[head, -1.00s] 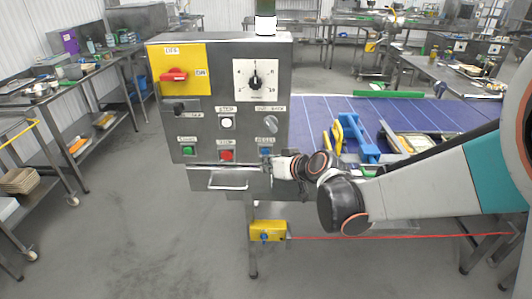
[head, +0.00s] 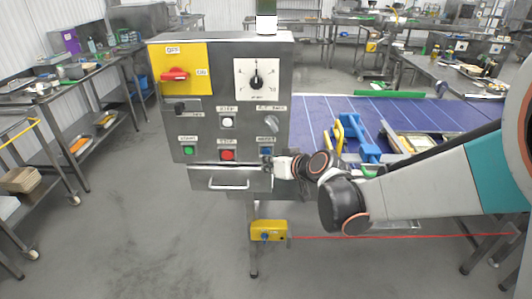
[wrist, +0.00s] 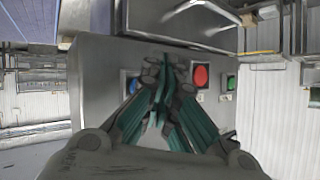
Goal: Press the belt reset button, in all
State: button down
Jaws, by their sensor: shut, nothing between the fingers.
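The control panel (head: 205,125) carries the blue reset button (head: 266,151) at its lower right, under a label. My gripper (head: 273,164) is shut and empty, in front of the panel just below and beside that button. In the wrist view, the blue button (wrist: 132,86) shows partly behind my shut fingers (wrist: 166,68), which point at the panel between it and the red stop button (wrist: 200,77). I cannot tell whether the fingertips touch the panel.
The green start button (head: 189,150) and red stop button (head: 227,155) sit left of the reset button. A drawer handle (head: 229,186) juts out below. The blue belt (head: 310,112) lies behind the arm. A yellow box (head: 268,231) with a red cord is low down.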

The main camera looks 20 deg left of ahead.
jog(key=shift+w, duration=0.1)
jog(key=shift+w+a, duration=0.1)
jog(key=shift+w, duration=0.2)
jog(key=shift+w+a, duration=0.1)
jog(key=shift+w, duration=0.4)
dwell(0.9)
dwell(0.4)
jog(key=shift+s+d, duration=0.2)
jog(key=shift+s, duration=0.7)
jog(key=s, duration=0.2)
jog(key=s+d, duration=0.1)
jog(key=s, duration=0.1)
jog(key=shift+s+d, duration=0.1)
jog(key=shift+s, duration=0.3)
jog(key=shift+r, duration=0.1)
